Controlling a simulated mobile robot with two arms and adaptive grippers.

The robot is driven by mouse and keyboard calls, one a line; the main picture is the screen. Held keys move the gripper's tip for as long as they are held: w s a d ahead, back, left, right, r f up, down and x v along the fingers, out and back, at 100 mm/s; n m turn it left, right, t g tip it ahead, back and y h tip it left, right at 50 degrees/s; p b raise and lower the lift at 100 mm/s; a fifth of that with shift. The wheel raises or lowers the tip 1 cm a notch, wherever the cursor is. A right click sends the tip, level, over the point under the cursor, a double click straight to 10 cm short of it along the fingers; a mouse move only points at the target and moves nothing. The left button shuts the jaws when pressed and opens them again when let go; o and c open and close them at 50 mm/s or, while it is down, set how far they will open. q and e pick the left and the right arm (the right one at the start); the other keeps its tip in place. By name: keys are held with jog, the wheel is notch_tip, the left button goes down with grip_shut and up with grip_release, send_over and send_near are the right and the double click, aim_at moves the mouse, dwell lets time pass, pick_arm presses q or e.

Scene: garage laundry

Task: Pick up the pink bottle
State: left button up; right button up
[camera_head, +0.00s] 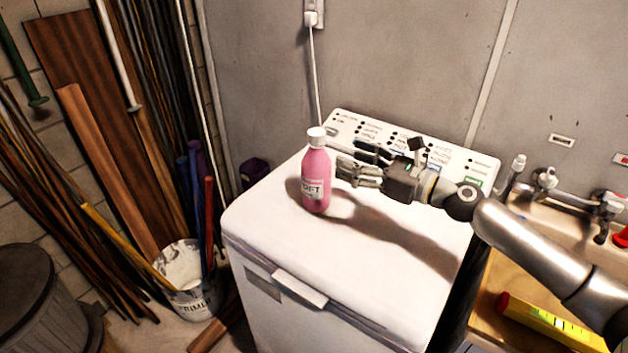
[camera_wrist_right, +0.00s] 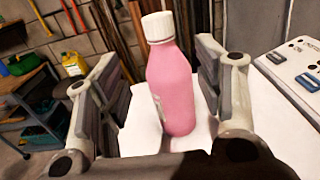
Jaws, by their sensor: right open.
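The pink bottle (camera_head: 315,180) with a white cap and a label stands upright on the white top of the washing machine (camera_head: 262,222). My right gripper (camera_head: 352,171) comes in from the right, level with the bottle, with its fingertips just right of it. In the right wrist view the pink bottle (camera_wrist_right: 172,88) stands upright in the gap between the two open fingers of my right gripper (camera_wrist_right: 160,100). No finger clearly touches it. My left gripper is not in view.
The control panel (camera_head: 345,128) runs along the back of the machine, behind my right gripper. A sink with taps (camera_head: 545,185) and a yellow level (camera_head: 545,322) are at the right. A bucket (camera_head: 183,275) and leaning boards stand at the left. The machine's front top is clear.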

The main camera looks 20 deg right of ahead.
aim_at(317, 141)
jog(key=p+x, duration=0.1)
jog(key=x, duration=0.1)
jog(key=p+x, duration=0.1)
jog(key=x, duration=0.1)
jog(key=shift+a+r, duration=0.2)
jog(key=shift+r, duration=0.2)
jog(key=shift+w+a+f+p, duration=0.15)
jog(key=shift+w+a+p, duration=0.15)
jog(key=shift+w, duration=0.2)
jog(key=x, duration=0.1)
jog(key=p+x, duration=0.2)
jog(key=x, duration=0.1)
jog(key=shift+w+d+r, duration=0.1)
jog(key=shift+d+r, duration=0.1)
jog(key=shift+r, duration=0.1)
jog(key=shift+w+a+f, duration=0.15)
jog(key=shift+w+a, duration=0.2)
jog(key=shift+d, duration=0.1)
jog(key=shift+c, duration=0.9)
grip_shut()
